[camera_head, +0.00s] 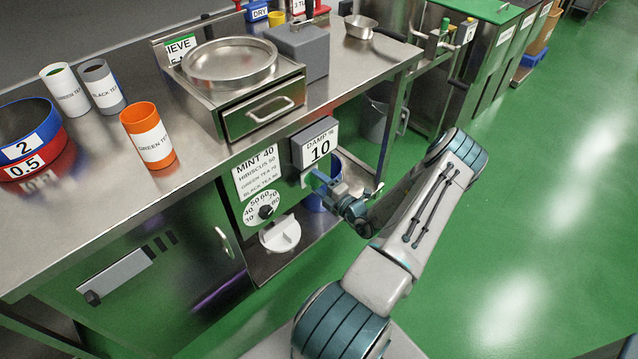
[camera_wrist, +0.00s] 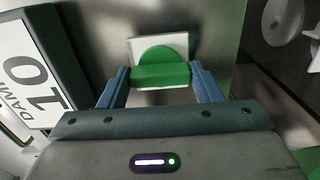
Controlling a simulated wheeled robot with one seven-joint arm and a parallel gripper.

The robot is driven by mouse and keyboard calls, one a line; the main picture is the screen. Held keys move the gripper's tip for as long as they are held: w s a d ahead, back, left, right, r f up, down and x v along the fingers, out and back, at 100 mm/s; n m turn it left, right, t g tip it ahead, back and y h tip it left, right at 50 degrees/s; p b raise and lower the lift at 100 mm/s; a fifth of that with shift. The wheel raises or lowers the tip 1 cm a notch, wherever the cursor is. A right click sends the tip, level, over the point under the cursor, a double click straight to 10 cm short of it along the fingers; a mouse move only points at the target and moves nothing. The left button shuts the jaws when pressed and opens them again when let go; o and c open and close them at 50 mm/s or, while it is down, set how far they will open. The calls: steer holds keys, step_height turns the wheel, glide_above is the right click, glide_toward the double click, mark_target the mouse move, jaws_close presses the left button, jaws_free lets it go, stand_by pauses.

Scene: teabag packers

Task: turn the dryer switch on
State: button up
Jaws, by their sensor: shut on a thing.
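The dryer switch is a green knob with a rounded back (camera_wrist: 160,74) on a white plate (camera_wrist: 176,42), seen in the wrist view. My gripper (camera_wrist: 160,80) has one blue finger on each side of the green part and is shut on it. In the head view my gripper (camera_head: 316,180) is at the front of the steel bench, just below the display reading DAMP % 10 (camera_head: 317,149). The switch is hidden there behind my gripper. The display also shows at the left of the wrist view (camera_wrist: 30,80), close beside the left finger.
A dial (camera_head: 263,209) and a white round knob (camera_head: 281,234) are left of my gripper. The bench top (camera_head: 205,172) holds a sieve (camera_head: 230,62), an orange GREEN TEA cup (camera_head: 148,135) and other cups. A blue container (camera_head: 328,197) is behind my gripper. Green floor is clear at right.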

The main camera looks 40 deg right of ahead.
steer(key=shift+a+f, duration=0.1)
steer(key=o, duration=1)
steer(key=shift+s, duration=0.1)
steer(key=s+d, duration=0.1)
steer(key=s, duration=1.2)
steer(key=shift+s, duration=0.35)
